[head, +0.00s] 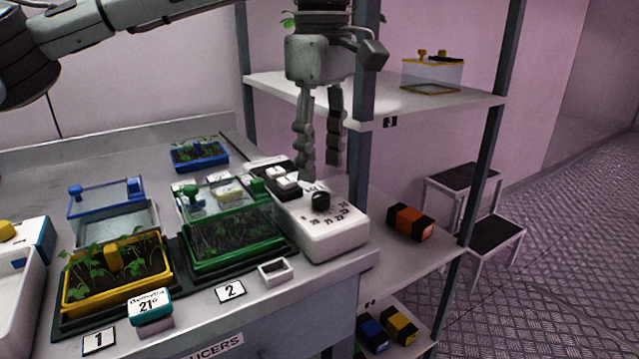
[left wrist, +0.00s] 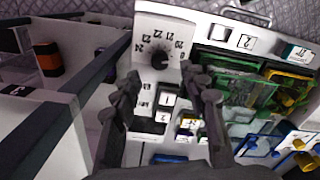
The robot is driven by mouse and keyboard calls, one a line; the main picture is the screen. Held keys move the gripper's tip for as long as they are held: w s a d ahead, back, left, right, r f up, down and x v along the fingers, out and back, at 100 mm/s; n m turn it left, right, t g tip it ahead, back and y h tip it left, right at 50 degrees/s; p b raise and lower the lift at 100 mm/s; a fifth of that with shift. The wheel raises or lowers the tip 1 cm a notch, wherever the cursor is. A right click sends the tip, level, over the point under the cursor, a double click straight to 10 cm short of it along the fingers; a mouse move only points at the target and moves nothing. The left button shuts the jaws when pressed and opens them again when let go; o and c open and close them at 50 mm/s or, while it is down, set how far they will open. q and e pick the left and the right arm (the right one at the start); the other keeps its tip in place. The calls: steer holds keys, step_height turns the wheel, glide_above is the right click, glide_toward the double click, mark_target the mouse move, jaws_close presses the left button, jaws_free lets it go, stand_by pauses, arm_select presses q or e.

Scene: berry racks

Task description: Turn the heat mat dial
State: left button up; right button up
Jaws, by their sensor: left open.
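The heat mat dial is a round black knob (head: 320,201) on a white control box (head: 338,238) at the front right corner of the bench. Printed numbers in the low twenties curve around it. In the left wrist view the dial (left wrist: 160,60) shows beyond the fingertips, on the white box (left wrist: 150,22). My left gripper (head: 319,158) points down, open and empty, above and behind the dial. In the left wrist view its fingers (left wrist: 166,86) stand apart, with white switches (left wrist: 168,98) between them in the picture. The dial appears untouched. My right gripper is not in view.
A rack post (head: 362,110) stands close to the right of my left gripper. A green lidded tray (head: 240,252) and a yellow tray (head: 75,305) of seedlings sit left of the box. A small white holder (head: 275,272) is at the bench's front. Rack shelves (head: 400,108) extend right.

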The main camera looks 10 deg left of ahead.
mark_target(321, 195)
arm_select(q)
step_height(321, 195, down, 5)
steer(key=shift+f, duration=0.1)
stand_by(0.3)
jaws_close()
